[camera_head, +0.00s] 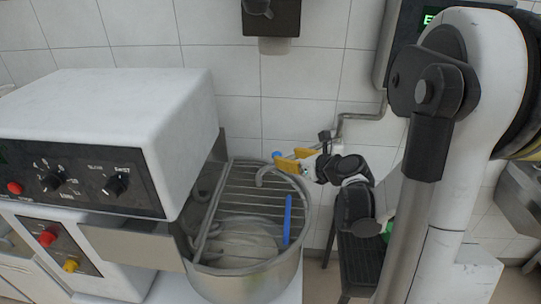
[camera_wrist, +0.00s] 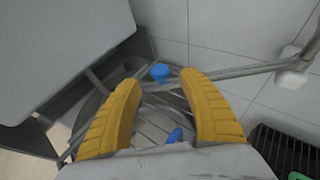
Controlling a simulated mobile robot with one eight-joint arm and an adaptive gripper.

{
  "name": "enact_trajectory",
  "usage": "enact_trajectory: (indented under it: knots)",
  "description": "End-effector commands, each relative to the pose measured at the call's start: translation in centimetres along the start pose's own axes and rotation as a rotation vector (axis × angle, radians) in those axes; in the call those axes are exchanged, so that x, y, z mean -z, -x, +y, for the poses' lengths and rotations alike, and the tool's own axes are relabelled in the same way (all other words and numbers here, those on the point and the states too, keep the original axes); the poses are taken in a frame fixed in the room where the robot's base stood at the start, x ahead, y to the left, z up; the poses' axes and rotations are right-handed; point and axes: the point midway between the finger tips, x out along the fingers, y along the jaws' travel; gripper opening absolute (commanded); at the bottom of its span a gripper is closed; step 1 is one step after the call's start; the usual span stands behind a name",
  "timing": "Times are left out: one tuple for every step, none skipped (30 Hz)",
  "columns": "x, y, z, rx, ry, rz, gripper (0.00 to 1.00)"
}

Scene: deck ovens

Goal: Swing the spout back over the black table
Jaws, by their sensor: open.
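The grey metal spout (camera_head: 263,176) ends in a downward hook over the wire-guarded mixer bowl, with a small blue knob (camera_head: 277,154) at its tip. In the wrist view the spout (camera_wrist: 245,71) runs in from the right, and the blue knob (camera_wrist: 160,72) shows between my fingertips. My gripper (camera_head: 291,159) has yellow fingers, open and beside the knob; I cannot tell whether they touch it. The fingers (camera_wrist: 160,85) are also apart in the wrist view. The black table (camera_head: 360,262) stands right of the bowl, partly behind my arm. My gripper hides part of the spout.
The mixer bowl (camera_head: 240,276) has a wire guard and a blue upright strip (camera_head: 287,220). The white mixer body (camera_head: 110,115) with knobs stands close on the left. A tiled wall (camera_head: 300,75) is behind. Something green (camera_head: 387,228) sits by the black table.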

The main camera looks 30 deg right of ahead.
Motion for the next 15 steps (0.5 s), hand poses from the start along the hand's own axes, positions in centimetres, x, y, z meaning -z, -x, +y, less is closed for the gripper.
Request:
enact_trajectory:
  knots:
    - [0.2,-1.3,0.1,-0.003,0.002,-0.001,0.49]
    - [0.3,-1.9,0.2,-0.004,0.001,-0.001,0.49]
    - [0.3,-2.7,0.1,-0.003,0.002,0.0,0.49]
    - [0.2,-3.3,0.1,-0.003,0.003,0.0,0.49]
    - [0.2,-3.8,0.1,-0.002,0.003,0.0,0.49]
    - [0.2,-4.5,0.1,-0.003,0.002,0.0,0.49]
    - [0.2,-4.9,0.1,-0.003,0.002,0.0,0.49]
    - [0.2,-5.3,0.1,-0.003,0.003,0.0,0.49]
    - [0.1,-5.8,0.1,-0.002,0.003,0.0,0.49]
    - [0.1,-6.0,0.1,-0.001,0.003,0.0,0.49]
    - [0.1,-6.3,0.1,-0.001,0.003,0.0,0.49]
    - [0.1,-6.5,0.1,-0.001,0.003,0.001,0.49]
    - [0.1,-6.6,0.1,-0.001,0.003,0.001,0.49]
    - [0.1,-6.7,0.1,-0.001,0.003,0.001,0.49]
    - [0.0,-6.8,0.1,-0.001,0.003,0.001,0.49]
